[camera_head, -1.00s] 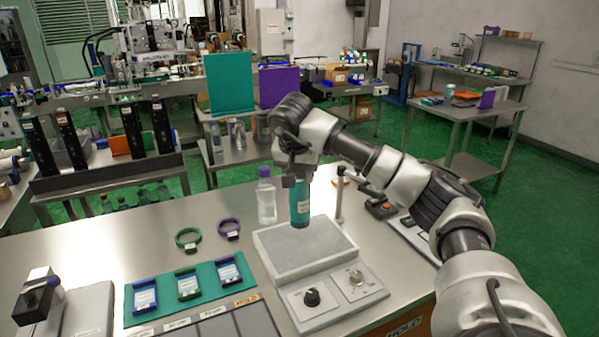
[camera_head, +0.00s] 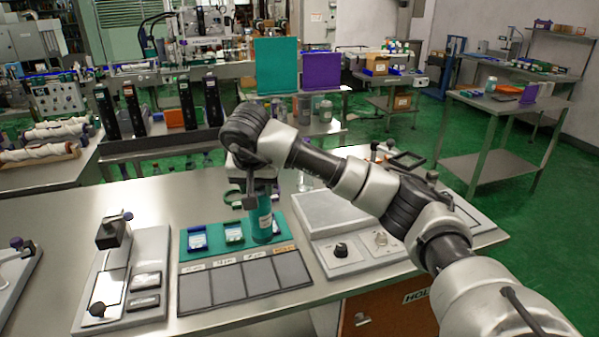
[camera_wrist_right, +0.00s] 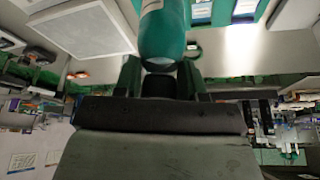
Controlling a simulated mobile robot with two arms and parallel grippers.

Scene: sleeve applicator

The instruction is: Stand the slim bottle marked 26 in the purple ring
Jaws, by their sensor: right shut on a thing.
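My right gripper (camera_head: 256,192) is shut on a teal bottle (camera_head: 262,220) with a pale label. The bottle hangs upright over the right part of the teal mat; its number is not readable. In the right wrist view, the bottle (camera_wrist_right: 163,32) sits between the fingers of the gripper (camera_wrist_right: 160,72). The purple ring (camera_head: 276,188) is almost wholly hidden behind my gripper, with only a sliver of purple showing. A green ring (camera_head: 232,197) lies just left of the gripper. My left gripper is not in view.
The teal mat (camera_head: 215,252) holds small framed cards, with grey panels (camera_head: 245,283) in front. A scale-like device (camera_head: 330,212) stands to the right. A clear bottle (camera_head: 305,181) is partly hidden behind my arm.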

